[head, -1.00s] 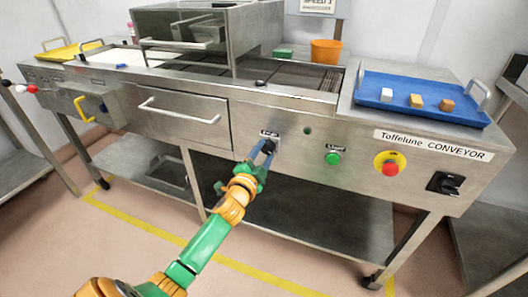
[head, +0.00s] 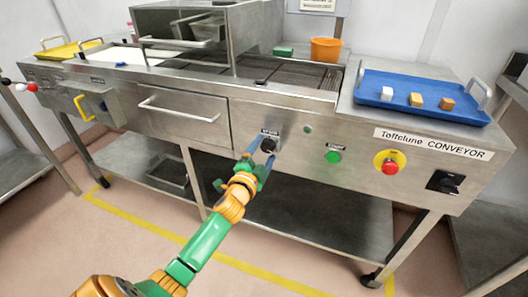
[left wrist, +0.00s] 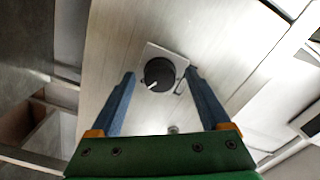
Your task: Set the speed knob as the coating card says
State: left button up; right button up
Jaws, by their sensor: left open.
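The black speed knob (head: 268,145) sits on a light plate on the conveyor's front panel. In the left wrist view the knob (left wrist: 159,74) shows a white pointer line toward the picture's lower left. My left gripper (head: 260,158) is open just in front of the knob. In the left wrist view its two blue fingers (left wrist: 160,82) stand apart on either side of the knob, not touching it. The coating card (head: 318,5) is cut off at the top edge, and its text is not readable now. My right gripper is not in view.
Right of the knob are a green button (head: 333,157), a red stop button on yellow (head: 389,166) and a black rotary switch (head: 445,182). A blue tray (head: 425,113) with small blocks and an orange bucket (head: 325,50) stand on top. A drawer handle (head: 175,108) juts out at left.

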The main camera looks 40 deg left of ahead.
pick_arm(q)
jog(key=v, duration=0.7)
jog(key=shift+p, duration=0.4)
